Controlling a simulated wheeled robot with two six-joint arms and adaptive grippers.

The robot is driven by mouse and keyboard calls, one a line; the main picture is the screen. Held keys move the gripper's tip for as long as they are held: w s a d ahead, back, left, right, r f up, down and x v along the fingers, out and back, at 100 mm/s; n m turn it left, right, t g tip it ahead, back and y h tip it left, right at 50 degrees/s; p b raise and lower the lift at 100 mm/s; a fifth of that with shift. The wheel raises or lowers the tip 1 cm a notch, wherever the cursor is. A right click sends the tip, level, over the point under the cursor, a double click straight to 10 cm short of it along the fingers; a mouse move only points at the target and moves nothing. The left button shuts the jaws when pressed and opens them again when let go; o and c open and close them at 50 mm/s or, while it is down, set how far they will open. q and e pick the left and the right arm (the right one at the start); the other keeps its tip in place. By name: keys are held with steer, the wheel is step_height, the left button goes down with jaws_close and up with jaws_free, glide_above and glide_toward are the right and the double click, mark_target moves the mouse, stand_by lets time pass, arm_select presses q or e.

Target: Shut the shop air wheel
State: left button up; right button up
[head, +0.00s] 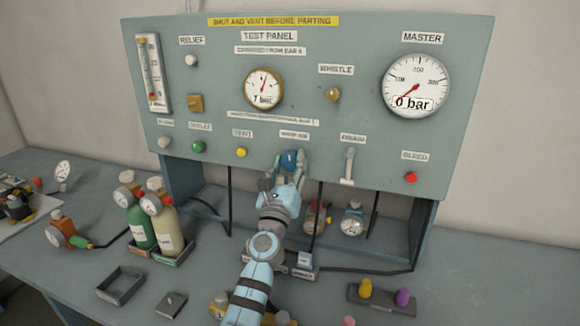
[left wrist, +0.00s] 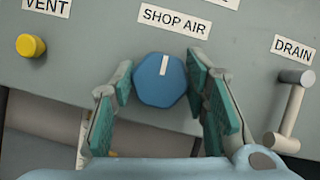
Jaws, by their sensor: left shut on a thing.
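The shop air wheel is a blue many-sided knob (head: 289,158) low on the middle of the grey test panel, under its SHOP AIR label. In the left wrist view the wheel (left wrist: 160,80) faces me, with a white mark pointing up and slightly right toward the label. My left gripper (head: 288,168) is at the panel, shut on the wheel. Its green-padded fingers (left wrist: 163,98) lie on the wheel's left and right sides. My right gripper is not in view.
The yellow VENT knob (left wrist: 31,45) is left of the wheel, and the DRAIN lever (left wrist: 291,110) is close on its right. The master gauge (head: 415,85) reads 0 bar. Green and cream bottles (head: 138,227) stand at the left. Hoses and fittings lie below the panel.

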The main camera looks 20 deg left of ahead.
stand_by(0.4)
arm_select(q)
steer(key=o, duration=1.1)
steer(key=shift+o, duration=0.2)
